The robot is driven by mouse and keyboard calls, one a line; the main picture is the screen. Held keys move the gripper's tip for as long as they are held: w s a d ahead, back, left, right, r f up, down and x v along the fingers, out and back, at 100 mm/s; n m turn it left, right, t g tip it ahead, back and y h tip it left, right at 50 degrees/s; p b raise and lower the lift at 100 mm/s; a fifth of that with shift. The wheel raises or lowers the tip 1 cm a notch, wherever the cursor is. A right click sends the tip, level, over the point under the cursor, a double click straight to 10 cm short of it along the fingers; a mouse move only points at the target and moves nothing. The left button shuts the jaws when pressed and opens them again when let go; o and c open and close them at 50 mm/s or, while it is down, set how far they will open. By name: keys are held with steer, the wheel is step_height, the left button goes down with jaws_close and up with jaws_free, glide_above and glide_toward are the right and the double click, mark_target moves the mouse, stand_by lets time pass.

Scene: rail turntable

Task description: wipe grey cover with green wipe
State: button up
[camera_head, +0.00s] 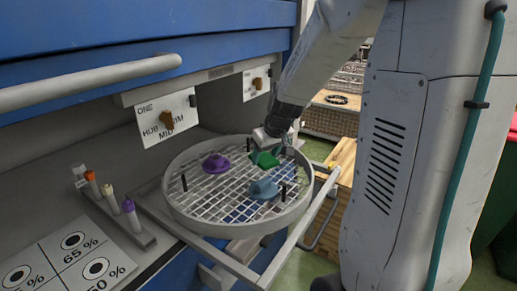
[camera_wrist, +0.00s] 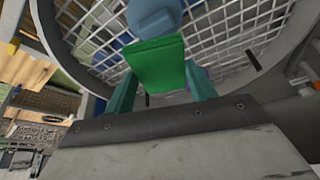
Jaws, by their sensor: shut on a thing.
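The green wipe (camera_head: 264,159) is gripped above the round wire-mesh turntable (camera_head: 177,213), near its far right side. In the wrist view the green wipe (camera_wrist: 157,65) shows as a flat pad between the two teal fingers. My gripper (camera_wrist: 160,80) is shut on it. In the head view my gripper (camera_head: 274,141) reaches in over the rim from the upper right. A blue knobbed piece (camera_head: 263,189) sits on the mesh just in front of the wipe, and a purple one (camera_head: 216,164) lies to its left. I cannot make out a plainly grey cover.
Short black pegs (camera_head: 184,183) stand up from the mesh. The turntable rests on metal rails (camera_head: 240,270). Orange, tan and purple-topped tubes (camera_head: 109,197) stand in a rack at left. A sheet with percent marks (camera_head: 70,262) lies on the ledge. Wooden boxes (camera_head: 345,165) are beyond the right side.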

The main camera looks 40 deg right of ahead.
mark_target(258, 185)
steer(key=shift+a+f, duration=0.1)
steer(key=shift+f, duration=3.15)
steer(key=shift+f, duration=0.6)
steer(key=shift+w+d, duration=0.25)
steer(key=shift+d, duration=1)
steer(key=shift+s+a, duration=0.2)
steer(key=shift+a, duration=0.6)
steer(key=shift+s+a, duration=0.15)
steer(key=shift+a, duration=0.7)
steer(key=shift+s+a, duration=0.2)
steer(key=shift+a, duration=0.6)
steer(key=shift+w+d+f, duration=0.1)
steer(key=shift+w+d, duration=0.05)
steer(key=shift+d, duration=0.65)
steer(key=shift+w+d, duration=0.2)
steer(key=shift+d, duration=0.6)
steer(key=shift+w+d+f, duration=0.1)
steer(key=shift+w+d, duration=0.05)
steer(key=shift+d, duration=0.65)
steer(key=shift+s+a+r, duration=0.1)
steer(key=shift+s+a, duration=0.1)
steer(key=shift+a, duration=0.6)
steer(key=shift+s+a, duration=0.15)
steer(key=shift+a, duration=0.7)
steer(key=shift+s+a+r, duration=0.1)
steer(key=shift+s+a, duration=0.1)
steer(key=shift+a, duration=0.6)
